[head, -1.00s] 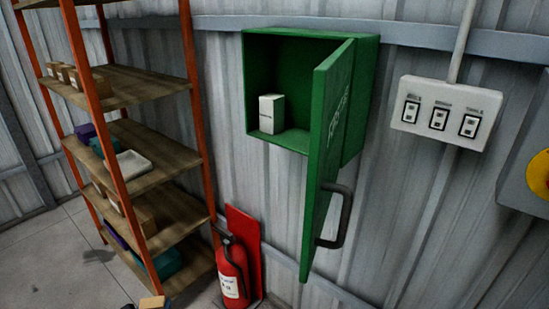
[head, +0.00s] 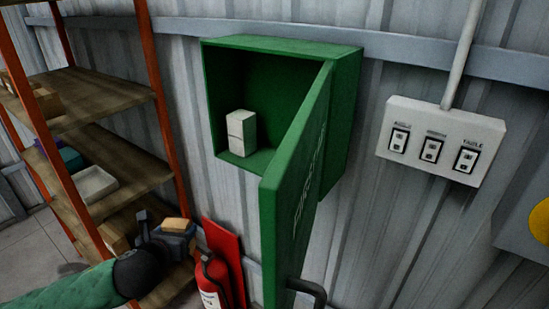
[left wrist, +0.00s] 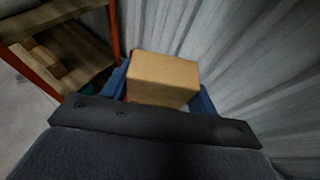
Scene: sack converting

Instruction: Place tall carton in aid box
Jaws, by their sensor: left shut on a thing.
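The green aid box (head: 284,46) hangs on the corrugated wall. Its door (head: 300,190) stands open, swung out toward me on the right. A white carton (head: 241,132) stands upright inside, at the left of the box floor. My left gripper (head: 174,232) is low and left of the aid box, in front of the shelf rack. It is shut on a tan carton (head: 176,225). In the left wrist view the tan carton (left wrist: 163,78) sits between blue fingers, partly hidden by the dark gripper body. My right gripper is out of view.
The orange-post shelf rack (head: 112,90) is at the left, holding boxes and a white tray (head: 94,184). A red fire extinguisher (head: 212,282) stands below the aid box. The open door's handle (head: 307,289) juts out low. A switch panel (head: 440,140) is right.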

